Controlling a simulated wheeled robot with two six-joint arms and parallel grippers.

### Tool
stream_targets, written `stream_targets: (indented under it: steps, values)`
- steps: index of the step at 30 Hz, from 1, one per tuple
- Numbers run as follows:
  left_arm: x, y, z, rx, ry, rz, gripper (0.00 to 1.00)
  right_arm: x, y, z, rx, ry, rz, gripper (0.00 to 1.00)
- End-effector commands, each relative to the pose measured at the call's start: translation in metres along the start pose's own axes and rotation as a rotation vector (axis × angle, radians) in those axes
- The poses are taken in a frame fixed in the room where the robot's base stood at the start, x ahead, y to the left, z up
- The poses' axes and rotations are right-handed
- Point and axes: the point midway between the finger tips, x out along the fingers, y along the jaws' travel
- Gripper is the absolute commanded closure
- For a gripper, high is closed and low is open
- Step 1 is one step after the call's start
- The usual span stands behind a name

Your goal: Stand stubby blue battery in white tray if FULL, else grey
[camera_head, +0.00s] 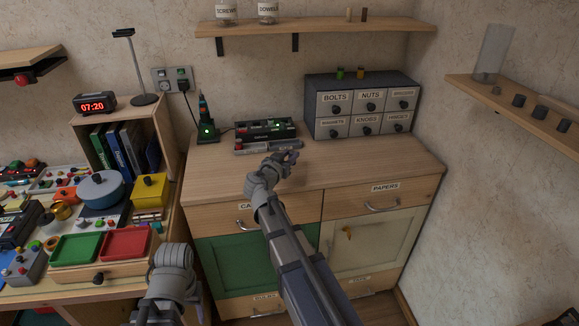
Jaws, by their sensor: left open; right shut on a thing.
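My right gripper (289,158) is over the cabinet top, in front of the charger. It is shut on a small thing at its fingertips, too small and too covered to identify. My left gripper (172,252) is low, at the right edge of the left desk; it is open, though its fingers are hard to make out. A black charger-like unit (265,132) with green lights stands at the back of the cabinet. I cannot make out a stubby blue battery. I cannot pick out a white or a grey tray for certain.
A drawer organiser (361,107) stands at the cabinet's back right. A black device with a green light (206,122) stands at the back left. Green (76,248) and red (126,243) trays are on the cluttered left desk. The cabinet top's right side (390,158) is clear.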

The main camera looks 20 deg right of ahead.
Motion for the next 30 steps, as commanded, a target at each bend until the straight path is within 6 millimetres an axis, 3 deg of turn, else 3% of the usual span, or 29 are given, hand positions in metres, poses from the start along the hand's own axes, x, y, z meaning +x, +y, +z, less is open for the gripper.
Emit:
stream_targets:
  steps: [1,4,17,18,25,30]
  values:
    - [0.013,0.001,-0.001,0.000,0.000,0.000,0.39,0.003,0.000,0.013,0.000,0.000,0.000,1.00]
    - [0.024,0.002,-0.001,0.000,0.000,0.000,0.39,0.005,0.000,0.023,0.000,0.000,0.000,1.00]
    - [0.027,0.003,-0.002,0.000,0.000,0.000,0.39,0.005,0.000,0.026,0.000,0.000,0.000,1.00]
    - [0.026,0.003,-0.002,0.000,0.000,0.000,0.39,0.005,0.000,0.026,0.000,0.000,0.000,0.67]
    - [0.025,0.002,-0.002,0.000,0.000,0.000,0.39,0.005,0.000,0.025,0.000,0.000,0.000,0.41]
    - [0.025,0.002,-0.002,0.000,0.000,0.000,0.39,0.005,0.000,0.025,0.000,0.000,0.000,0.39]
